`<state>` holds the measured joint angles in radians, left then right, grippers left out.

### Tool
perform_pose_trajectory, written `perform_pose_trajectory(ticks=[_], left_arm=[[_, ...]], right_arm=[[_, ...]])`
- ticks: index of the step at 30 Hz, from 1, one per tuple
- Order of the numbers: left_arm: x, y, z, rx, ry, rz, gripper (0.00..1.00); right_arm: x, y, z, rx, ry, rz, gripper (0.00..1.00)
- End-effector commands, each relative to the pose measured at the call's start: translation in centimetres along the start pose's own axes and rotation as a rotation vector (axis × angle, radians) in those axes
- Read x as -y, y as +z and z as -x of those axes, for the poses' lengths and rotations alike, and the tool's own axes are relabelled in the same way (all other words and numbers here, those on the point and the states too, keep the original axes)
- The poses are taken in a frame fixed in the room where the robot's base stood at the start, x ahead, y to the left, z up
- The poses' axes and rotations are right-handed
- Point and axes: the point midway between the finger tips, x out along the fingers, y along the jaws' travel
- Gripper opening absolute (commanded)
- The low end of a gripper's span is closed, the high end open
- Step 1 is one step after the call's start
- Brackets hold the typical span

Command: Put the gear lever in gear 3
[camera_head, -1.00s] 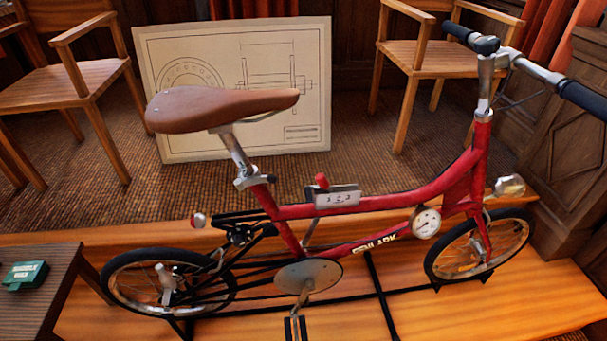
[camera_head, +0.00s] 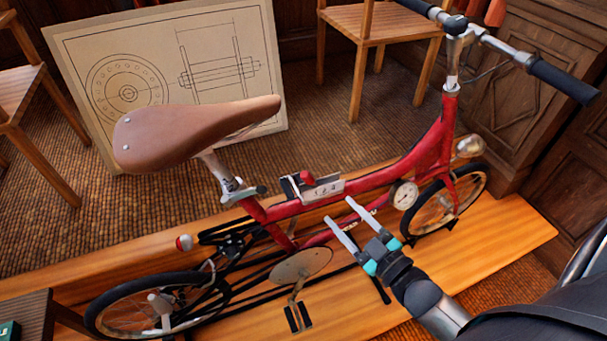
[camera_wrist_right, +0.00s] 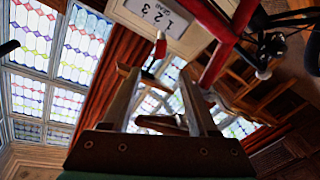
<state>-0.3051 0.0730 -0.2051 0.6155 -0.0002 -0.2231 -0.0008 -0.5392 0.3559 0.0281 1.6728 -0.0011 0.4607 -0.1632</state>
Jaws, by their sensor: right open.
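The gear lever (camera_head: 307,177) has a red knob and stands at a pale gear plate (camera_head: 326,190) marked 1, 2, 3 on the red bicycle's frame. The lever is at the plate's left end, seemingly nearest 1. In the right wrist view, the red knob (camera_wrist_right: 160,48) hangs past the plate's (camera_wrist_right: 140,14) edge, beyond the fingertips. My right gripper (camera_head: 339,209) is open and empty, below and in front of the plate, its fingers pointing up-left towards it. It appears apart from the lever. My left gripper is not in view.
The bicycle has a brown saddle (camera_head: 195,132), a round gauge (camera_head: 404,195) and handlebars (camera_head: 520,60) around the work spot. It stands on a wooden platform (camera_head: 510,240). A drawing board (camera_head: 240,60) and chairs stand behind. A dark table (camera_head: 28,308) is at the lower left.

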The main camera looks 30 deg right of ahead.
Motion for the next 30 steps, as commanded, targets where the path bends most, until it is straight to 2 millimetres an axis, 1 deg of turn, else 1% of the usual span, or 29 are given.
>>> perform_pose_trajectory(ticks=[1,6,18,24,30], left_arm=[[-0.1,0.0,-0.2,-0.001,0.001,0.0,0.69],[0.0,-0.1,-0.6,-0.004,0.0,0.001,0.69],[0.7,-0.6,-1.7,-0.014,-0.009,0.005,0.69],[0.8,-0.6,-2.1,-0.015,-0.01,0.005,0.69],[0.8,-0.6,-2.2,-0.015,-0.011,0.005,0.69]], right_arm=[[0.0,-0.1,-1.0,-0.005,0.001,0.001,0.59],[0.0,0.0,-4.0,-0.004,0.001,0.0,0.59],[0.1,0.1,-10.6,-0.001,0.0,-0.001,0.59],[0.1,0.1,-12.7,0.001,0.0,-0.001,0.59],[0.1,0.1,-13.4,0.002,-0.001,-0.002,0.59]])
